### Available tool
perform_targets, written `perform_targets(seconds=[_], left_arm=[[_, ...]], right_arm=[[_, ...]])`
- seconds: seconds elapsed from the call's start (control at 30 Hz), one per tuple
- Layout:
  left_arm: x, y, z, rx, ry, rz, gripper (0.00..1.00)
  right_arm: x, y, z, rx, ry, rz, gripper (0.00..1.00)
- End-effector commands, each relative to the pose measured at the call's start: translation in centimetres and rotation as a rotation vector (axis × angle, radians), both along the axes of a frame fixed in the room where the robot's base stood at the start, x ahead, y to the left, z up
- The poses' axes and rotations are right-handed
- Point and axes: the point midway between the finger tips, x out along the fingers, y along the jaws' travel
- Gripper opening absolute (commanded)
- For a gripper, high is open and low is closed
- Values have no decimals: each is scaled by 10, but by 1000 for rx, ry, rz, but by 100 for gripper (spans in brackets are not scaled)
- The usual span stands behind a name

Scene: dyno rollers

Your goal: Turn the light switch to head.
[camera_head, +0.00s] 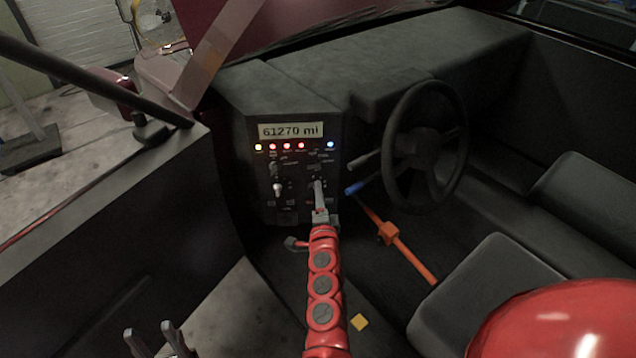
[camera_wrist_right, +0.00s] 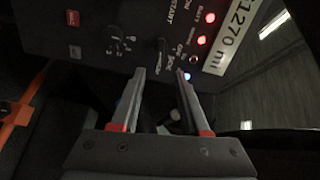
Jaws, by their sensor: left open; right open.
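The dark dashboard panel (camera_head: 300,207) carries several small switches and knobs. My right gripper (camera_head: 318,190) is in front of its lower right part, and its arm reaches up from below. In the right wrist view the open gripper (camera_wrist_right: 160,75) has its fingertips just short of a dark lever switch (camera_wrist_right: 161,50); I see nothing held. A round dark knob (camera_wrist_right: 115,42) with marks around it sits left of that lever. The labels are too small to tell which is the light switch. My left gripper (camera_head: 150,338) is open and empty at the bottom left, far from the panel.
A pale knob (camera_head: 277,188) stands left of my right gripper. Lit indicators (camera_head: 287,146) run under the mileage display (camera_head: 290,130). The steering wheel (camera_head: 426,145), a blue-tipped lever (camera_head: 356,188) and an orange lever (camera_head: 408,255) are to the right. Seats (camera_head: 485,295) are at lower right.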

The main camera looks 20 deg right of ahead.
Motion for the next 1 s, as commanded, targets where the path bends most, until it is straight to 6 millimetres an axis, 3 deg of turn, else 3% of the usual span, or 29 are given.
perform_targets(seconds=[0.2,0.4,1.0], left_arm=[[0,0,-9,0,0,0,50],[0,0,-12,0,0,0,50],[0,0,-13,0,0,0,50]], right_arm=[[-45,14,-3,1,1,2,45],[-71,21,-1,1,0,3,45],[-79,22,-1,0,0,2,45]])
